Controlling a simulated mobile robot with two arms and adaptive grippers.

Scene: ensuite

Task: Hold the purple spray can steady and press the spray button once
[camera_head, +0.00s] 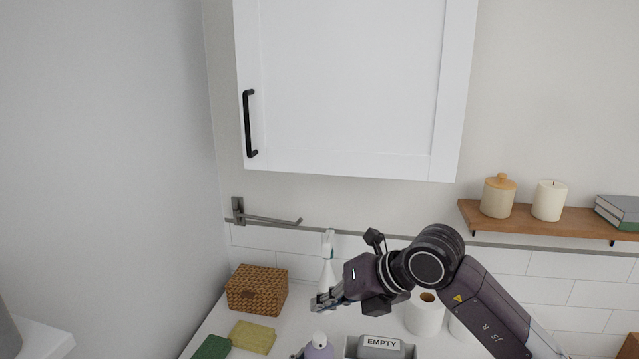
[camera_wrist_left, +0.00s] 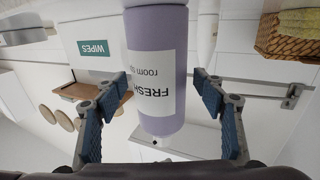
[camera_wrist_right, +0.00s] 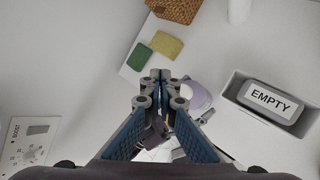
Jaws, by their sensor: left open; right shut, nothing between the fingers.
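The purple spray can (camera_head: 318,348) stands upright on the white counter at the bottom edge of the head view, only its upper part showing. In the left wrist view the can (camera_wrist_left: 168,55), labelled FRESH, appears upside down between the spread fingers of my left gripper (camera_wrist_left: 158,92), with gaps at the sides; its white nozzle (camera_wrist_left: 156,142) points down in that picture. My right gripper (camera_head: 322,300) is shut and empty, above the can. In the right wrist view its closed fingertips (camera_wrist_right: 160,78) partly cover the can (camera_wrist_right: 196,97).
A grey bin marked EMPTY (camera_head: 380,343) stands right of the can. A wicker basket (camera_head: 257,290), yellow sponge (camera_head: 252,337) and green sponge (camera_head: 212,348) lie left. A white bottle (camera_head: 328,268) and paper roll (camera_head: 425,314) stand behind. A wall cabinet (camera_head: 350,85) hangs above.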

